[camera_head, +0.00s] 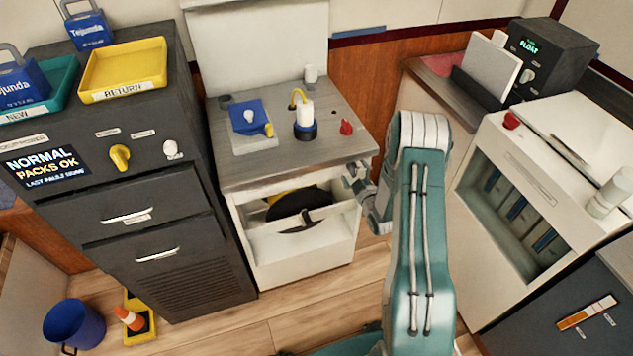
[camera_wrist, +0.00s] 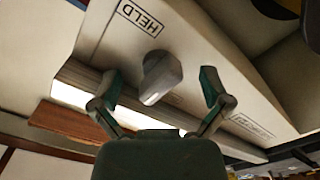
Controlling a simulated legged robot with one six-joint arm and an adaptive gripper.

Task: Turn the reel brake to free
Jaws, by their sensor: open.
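In the wrist view, a grey lever-like knob (camera_wrist: 161,76) sticks out from a pale panel (camera_wrist: 215,70). A "HELD" label (camera_wrist: 140,15) is beside its upper end. A second label (camera_wrist: 252,126) lies lower right, too blurred to read. My gripper (camera_wrist: 163,88) is open, with one finger on each side of the knob and visible gaps to both. In the head view my gripper (camera_head: 356,178) is at the right front of the white reel cabinet (camera_head: 300,262); the knob cannot be made out there. A dark reel (camera_head: 300,208) sits in the cabinet's opening.
A dark drawer cabinet (camera_head: 165,215) stands left, a white open-fronted unit (camera_head: 470,195) right. Floor (camera_head: 235,335) shows in front.

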